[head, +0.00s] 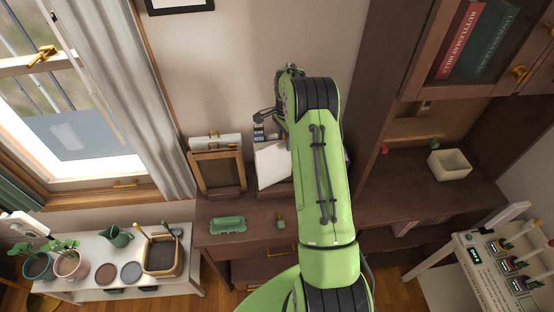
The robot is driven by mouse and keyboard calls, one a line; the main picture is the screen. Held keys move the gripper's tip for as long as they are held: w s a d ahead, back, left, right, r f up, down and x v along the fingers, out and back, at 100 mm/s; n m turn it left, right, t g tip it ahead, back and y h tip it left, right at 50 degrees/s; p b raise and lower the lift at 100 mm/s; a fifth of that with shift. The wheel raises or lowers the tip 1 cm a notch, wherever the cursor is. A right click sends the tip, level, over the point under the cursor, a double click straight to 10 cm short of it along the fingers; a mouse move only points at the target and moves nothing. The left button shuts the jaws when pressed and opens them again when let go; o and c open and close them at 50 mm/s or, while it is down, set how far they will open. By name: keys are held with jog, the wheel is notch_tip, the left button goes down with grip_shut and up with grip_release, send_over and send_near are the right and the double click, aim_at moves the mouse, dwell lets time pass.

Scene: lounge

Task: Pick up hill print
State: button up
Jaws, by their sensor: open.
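I cannot make out a picture of hills on any surface here. A white sheet or panel (271,164) leans at the back of the brown desk (250,240), partly hidden by my green arm. A brown framed board (217,173) stands to its left. My gripper (266,114) is partly visible as dark parts beside the arm's far end, near the wall and above the white panel. It is open, and I see nothing held in it.
A green tray (228,224) and a small green-and-orange item (280,221) lie on the desk. A white plant table (100,276) stands left.

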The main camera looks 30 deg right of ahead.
jog(key=shift+w+f, duration=0.15)
jog(key=shift+f, duration=0.2)
jog(key=shift+c, duration=1.3)
grip_shut()
jog(key=shift+r, duration=0.1)
